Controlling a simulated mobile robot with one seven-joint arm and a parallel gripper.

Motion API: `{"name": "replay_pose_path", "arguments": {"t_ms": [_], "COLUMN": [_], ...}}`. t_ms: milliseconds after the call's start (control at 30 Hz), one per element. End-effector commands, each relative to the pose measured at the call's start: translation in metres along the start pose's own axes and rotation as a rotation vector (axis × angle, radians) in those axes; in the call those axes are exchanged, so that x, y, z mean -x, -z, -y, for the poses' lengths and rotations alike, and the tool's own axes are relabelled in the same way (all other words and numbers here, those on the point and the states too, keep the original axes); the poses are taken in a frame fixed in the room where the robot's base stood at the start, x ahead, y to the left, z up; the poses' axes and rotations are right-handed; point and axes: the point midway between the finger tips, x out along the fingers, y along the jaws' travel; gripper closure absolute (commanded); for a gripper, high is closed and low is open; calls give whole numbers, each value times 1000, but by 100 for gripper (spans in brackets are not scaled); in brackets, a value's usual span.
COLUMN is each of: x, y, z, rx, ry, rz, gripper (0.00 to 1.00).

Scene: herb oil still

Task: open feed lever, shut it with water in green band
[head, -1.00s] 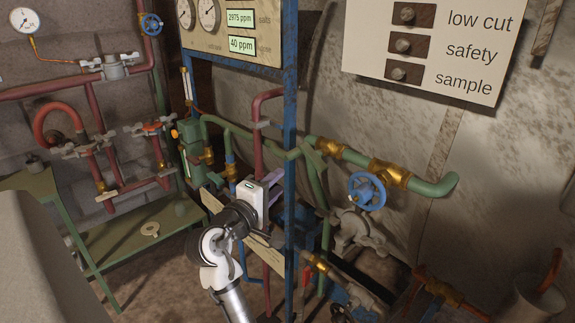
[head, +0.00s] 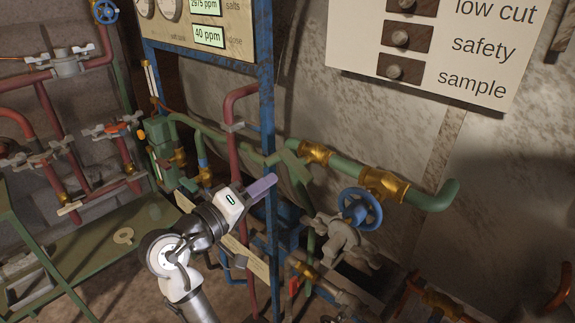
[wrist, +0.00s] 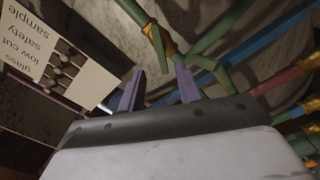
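My gripper (head: 262,187) is raised in front of the blue upright post, its purple fingers pointing up and right. In the wrist view my gripper (wrist: 159,88) has its two fingers apart with nothing between them. A small red handle (head: 293,287) hangs by a brass fitting low on the right of the post, below and apart from my gripper. I cannot tell whether it is the feed lever. A narrow upright tube (head: 152,80) beside the gauge panel may be a level glass; no water level or green band can be made out.
A blue handwheel (head: 360,208) on a grey valve and a green pipe (head: 345,155) with brass joints stand to the right. The blue post (head: 266,110) is close to my fingers. Red pipes (head: 50,110) and a green bench (head: 90,250) are at left. A labelled sign (head: 440,50) hangs above.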

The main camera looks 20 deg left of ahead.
Motion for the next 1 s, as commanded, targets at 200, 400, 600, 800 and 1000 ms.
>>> {"name": "replay_pose_path", "arguments": {"t_ms": [200,400,600,800,1000], "x": [-47,-75,-85,-85,-85], "y": [1,1,0,0,0], "z": [-3,-1,0,0,0], "rx": [3,3,2,2,2], "ry": [-1,-1,0,0,0], "rz": [3,2,-1,-1,-1], "gripper": [66,66,66,66,87]}}
